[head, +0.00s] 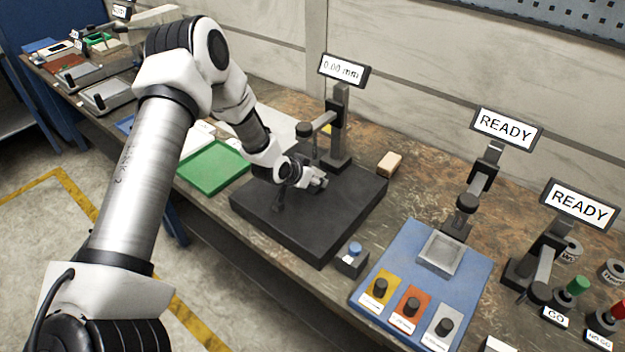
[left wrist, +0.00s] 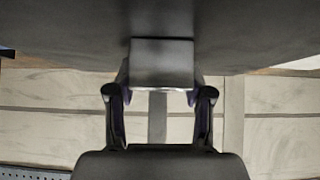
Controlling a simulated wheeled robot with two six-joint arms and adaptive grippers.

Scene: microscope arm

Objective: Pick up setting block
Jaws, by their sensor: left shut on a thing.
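My left gripper (head: 317,182) is low over the black base plate (head: 290,225) of the gauge stand, in front of its post. In the left wrist view, the fingers of my left gripper (left wrist: 160,91) are shut on the grey metal setting block (left wrist: 162,62), one finger at each side. The block is at the dark plate; I cannot tell whether it touches it. In the head view the block is mostly hidden by the gripper. My right gripper is not in view.
The gauge stand's display (head: 343,70) reads 0.00 mm above the plate. A small tan block (head: 389,163) lies behind the plate. A green tray (head: 213,168) is to the left. A blue board (head: 400,262) with colored pads and a blue-topped button (head: 353,254) are to the right.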

